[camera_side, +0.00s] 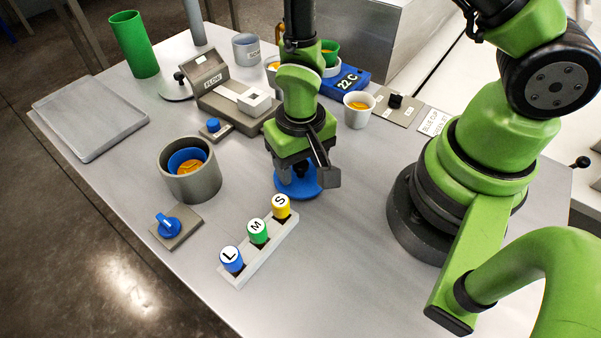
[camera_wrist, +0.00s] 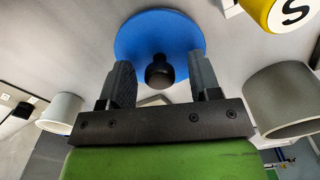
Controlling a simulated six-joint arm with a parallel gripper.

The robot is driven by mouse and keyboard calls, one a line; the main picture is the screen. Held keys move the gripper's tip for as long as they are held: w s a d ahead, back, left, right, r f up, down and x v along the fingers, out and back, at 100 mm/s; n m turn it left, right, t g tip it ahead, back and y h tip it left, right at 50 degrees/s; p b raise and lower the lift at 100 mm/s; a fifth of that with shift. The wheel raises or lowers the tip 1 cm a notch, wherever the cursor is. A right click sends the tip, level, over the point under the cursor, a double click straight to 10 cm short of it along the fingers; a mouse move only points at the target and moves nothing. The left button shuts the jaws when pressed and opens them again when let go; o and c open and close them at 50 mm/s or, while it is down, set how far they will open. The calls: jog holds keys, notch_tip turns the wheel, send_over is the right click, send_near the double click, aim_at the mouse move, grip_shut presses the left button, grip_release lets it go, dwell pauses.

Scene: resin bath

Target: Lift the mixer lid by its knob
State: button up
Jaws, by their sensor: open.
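The mixer lid is a blue disc (camera_side: 312,188) lying flat on the table below my gripper; it also fills the upper middle of the wrist view (camera_wrist: 160,25). Its round black knob (camera_wrist: 159,72) shows in the wrist view, between my two fingers with a gap on each side. My gripper (camera_side: 299,172) points down over the lid, open and empty; in the wrist view its fingertips (camera_wrist: 160,66) stand left and right of the knob. In the side view my gripper mostly hides the knob.
A grey pot (camera_side: 175,187) with a blue cup and orange contents stands left of the lid. A rack (camera_side: 262,250) with L, M and S capped pieces is close in front. A white cup (camera_side: 357,118) and the FLOW device (camera_side: 205,78) stand behind. Table right of the lid is clear.

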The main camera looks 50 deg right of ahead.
jog(key=c, duration=1)
jog(key=shift+r, duration=0.2)
